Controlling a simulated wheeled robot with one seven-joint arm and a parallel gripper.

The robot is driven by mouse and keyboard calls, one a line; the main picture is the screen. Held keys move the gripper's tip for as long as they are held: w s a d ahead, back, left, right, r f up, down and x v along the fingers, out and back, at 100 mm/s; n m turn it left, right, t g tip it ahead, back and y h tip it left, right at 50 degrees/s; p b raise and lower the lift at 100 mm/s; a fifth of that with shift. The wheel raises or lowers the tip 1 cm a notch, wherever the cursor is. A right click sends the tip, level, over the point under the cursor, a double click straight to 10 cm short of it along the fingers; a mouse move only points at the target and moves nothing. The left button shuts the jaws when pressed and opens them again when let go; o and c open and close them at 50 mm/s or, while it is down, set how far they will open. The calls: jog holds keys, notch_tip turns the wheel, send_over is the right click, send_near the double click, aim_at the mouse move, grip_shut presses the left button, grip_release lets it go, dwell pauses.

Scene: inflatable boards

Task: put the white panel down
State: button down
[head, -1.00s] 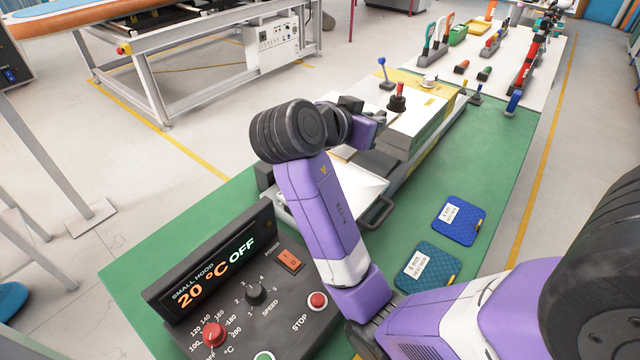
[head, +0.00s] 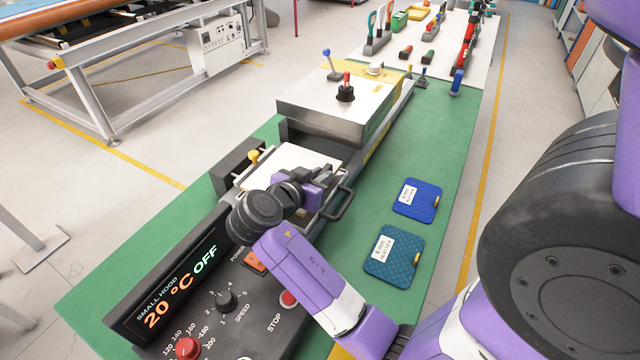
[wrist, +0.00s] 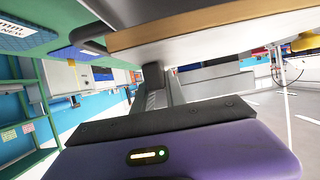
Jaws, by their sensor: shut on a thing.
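The white panel (head: 297,156) lies roughly level over the small hood's dark tray or frame, just in front of the hood. My gripper (head: 322,180) is shut on its near right side, and my wrist covers its near left part. In the wrist view the jaws (wrist: 157,85) close at a pale slab with a tan edge that crosses the top. I take this slab to be the panel (wrist: 225,45). I cannot tell whether the panel touches the tray or hangs slightly above it.
The hood block (head: 330,122) stands just beyond the panel. A dark loop handle (head: 343,207) is at its right, and a yellow knob (head: 253,155) at its left. The control box (head: 215,300) is in front. Two blue mats (head: 395,255) lie on the green table, with bare green around them.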

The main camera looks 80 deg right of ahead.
jog(key=shift+f, duration=1.4)
jog(key=shift+f, duration=0.15)
jog(key=c, duration=1.4)
grip_release()
jog(key=shift+o, duration=0.2)
jog(key=b+v, duration=0.1)
jog(key=v, duration=1.1)
jog(key=shift+b, duration=0.3)
